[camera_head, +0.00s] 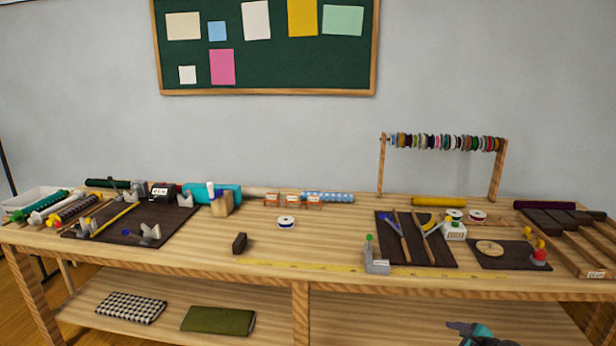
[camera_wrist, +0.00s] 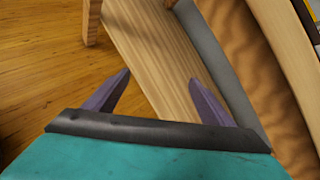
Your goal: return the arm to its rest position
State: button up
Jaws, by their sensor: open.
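My gripper (camera_wrist: 160,78) is open and empty in the wrist view. Its two purple-grey fingers stand well apart, with nothing between them. Behind them is the teal gripper body with a dark front edge. In the head view my gripper (camera_head: 459,327) shows only at the bottom edge, right of centre, in front of the lower shelf and below the tabletop. Most of the arm is out of that frame. In the wrist view pale wooden boards (camera_wrist: 150,45) lie beyond the fingers, tilted in the picture.
The workbench (camera_head: 340,250) spans the view, crowded with craft tools. A small metal vise-like piece (camera_head: 376,265) stands near its front edge. Folded cloths, checked (camera_head: 130,307) and green (camera_head: 218,320), lie on the lower shelf (camera_head: 380,318). A spool rack (camera_head: 382,165) stands at the back right.

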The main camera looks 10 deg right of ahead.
jog(key=s+a+f+n+g+y, duration=0.1)
jog(key=s+a+f+n+g, duration=0.2)
jog(key=a+f, duration=0.45)
jog(key=s+a+f+n+g+y+p, duration=0.15)
jog(key=a+f+n, duration=0.3)
jog(key=a, duration=0.55)
jog(key=s+a+f+n+g+y, duration=0.1)
jog(key=s+a+f+n+g, duration=0.15)
jog(key=a+f+n, duration=0.5)
jog(key=s+a+f+n+g+h, duration=0.1)
jog(key=s+a+f+n+g, duration=0.1)
jog(key=s, duration=0.5)
jog(key=s+a+f+n+g+h, duration=0.2)
jog(key=s+a+f+n+g, duration=0.1)
jog(key=s+a+n, duration=0.3)
jog(key=s+a+f+n+g+h+p, duration=0.1)
jog(key=s+a+n+g, duration=0.3)
jog(key=s, duration=0.6)
jog(key=shift+a+f+n+h, duration=0.35)
jog(key=shift+a+f+n, duration=0.35)
jog(key=shift+a, duration=0.5)
